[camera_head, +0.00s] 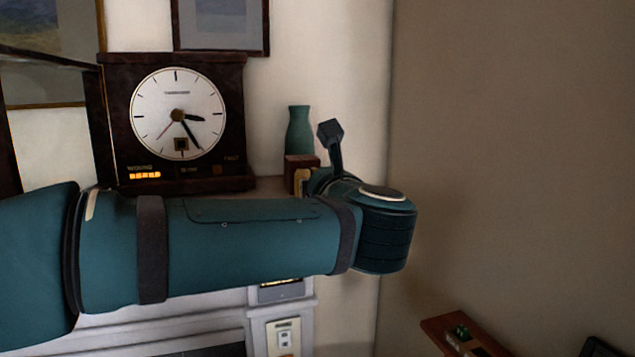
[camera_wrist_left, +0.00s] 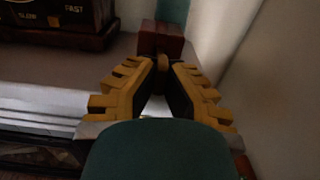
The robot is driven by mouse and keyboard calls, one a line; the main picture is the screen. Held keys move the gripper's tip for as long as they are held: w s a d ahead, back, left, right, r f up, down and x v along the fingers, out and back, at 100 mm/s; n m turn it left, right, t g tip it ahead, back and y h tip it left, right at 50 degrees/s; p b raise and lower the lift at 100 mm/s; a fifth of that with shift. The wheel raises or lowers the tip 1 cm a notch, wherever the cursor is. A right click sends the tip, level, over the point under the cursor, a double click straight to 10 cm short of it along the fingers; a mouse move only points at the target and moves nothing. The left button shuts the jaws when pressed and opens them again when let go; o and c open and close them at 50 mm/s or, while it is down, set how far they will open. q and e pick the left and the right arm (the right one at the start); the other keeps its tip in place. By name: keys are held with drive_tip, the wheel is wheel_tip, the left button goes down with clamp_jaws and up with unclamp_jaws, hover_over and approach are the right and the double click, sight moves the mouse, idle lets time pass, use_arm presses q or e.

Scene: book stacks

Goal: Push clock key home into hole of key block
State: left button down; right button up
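The key block (camera_head: 303,170), a small dark reddish-brown block, stands on the mantel to the right of the clock. It also shows in the left wrist view (camera_wrist_left: 160,40), straight ahead of the fingers. A small rounded brass-brown piece, seemingly the clock key (camera_wrist_left: 163,62), sits between my left fingertips at the block's near face. My left gripper (camera_wrist_left: 164,66) has yellow fingers closing toward their tips around this piece. How deep the key sits in the hole is hidden. In the head view my left arm covers most of the gripper. My right gripper is not in view.
A dark wooden clock (camera_head: 178,115) with a white dial stands left of the block, with lit orange bars marked winding. A teal vase (camera_head: 299,135) stands directly behind the block. The wall is close on the right. A brown shelf (camera_head: 440,332) is low at right.

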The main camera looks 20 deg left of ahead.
use_arm(q)
drive_tip(key=shift+x, duration=1.2)
drive_tip(key=c, duration=1.1)
unclamp_jaws()
drive_tip(key=shift+o, duration=0.2)
drive_tip(key=v, duration=1.2)
